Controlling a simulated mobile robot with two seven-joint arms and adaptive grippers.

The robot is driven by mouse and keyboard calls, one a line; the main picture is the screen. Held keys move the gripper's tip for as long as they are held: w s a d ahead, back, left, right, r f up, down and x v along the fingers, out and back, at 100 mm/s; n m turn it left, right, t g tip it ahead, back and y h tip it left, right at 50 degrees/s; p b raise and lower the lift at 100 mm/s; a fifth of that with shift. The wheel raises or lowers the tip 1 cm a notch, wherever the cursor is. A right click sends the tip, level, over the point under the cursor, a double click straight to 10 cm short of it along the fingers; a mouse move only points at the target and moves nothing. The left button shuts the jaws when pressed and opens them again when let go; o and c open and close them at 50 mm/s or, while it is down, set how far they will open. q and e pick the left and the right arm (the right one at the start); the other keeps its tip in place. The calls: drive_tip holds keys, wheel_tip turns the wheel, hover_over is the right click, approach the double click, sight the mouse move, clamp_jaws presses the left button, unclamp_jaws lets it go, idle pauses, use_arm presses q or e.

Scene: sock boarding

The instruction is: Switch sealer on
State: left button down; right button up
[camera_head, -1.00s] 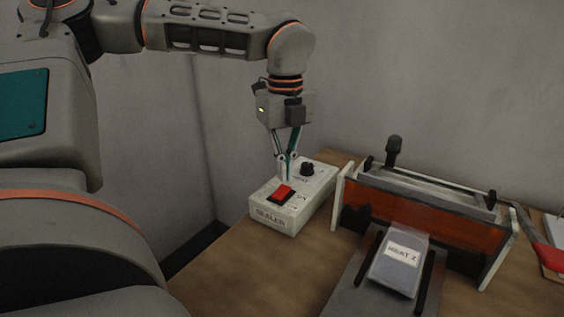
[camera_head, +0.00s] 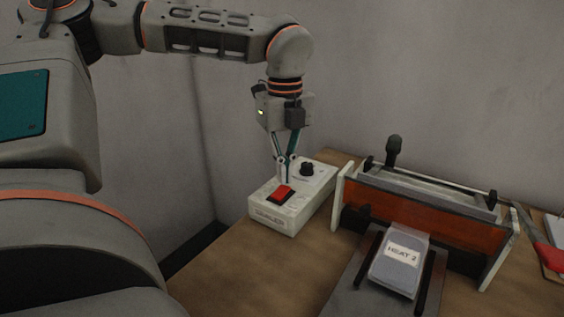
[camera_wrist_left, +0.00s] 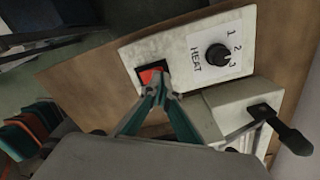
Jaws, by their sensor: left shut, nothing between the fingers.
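The sealer's control box (camera_head: 268,214) is white and stands on the table, with a red rocker switch (camera_head: 281,195) and a black heat knob (camera_head: 307,169) on top. In the left wrist view the knob (camera_wrist_left: 218,56) sits beside the numbers 1, 2 and 3, and the red switch (camera_wrist_left: 151,76) is partly hidden by my fingertips. My left gripper (camera_head: 286,180) is shut and empty, pointing down at the switch; I cannot tell whether it touches. The sealer (camera_head: 425,215) with its orange-brown front stands to the right of the box. My right gripper is not in view.
A bag labelled HEAT 2 (camera_head: 399,272) lies on the grey plate in front of the sealer. A red-handled thing (camera_head: 547,252) is at the far right. Bare wooden table (camera_head: 240,275) shows in front of the box. The wall is close behind.

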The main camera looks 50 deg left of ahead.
sight(284, 187)
use_arm(q)
drive_tip(key=shift+f+b, duration=0.35)
drive_tip(key=shift+f, duration=0.65)
idle(0.3)
drive_tip(key=shift+r, duration=0.9)
drive_tip(key=shift+r+p, duration=0.4)
drive_tip(key=shift+r, duration=2.3)
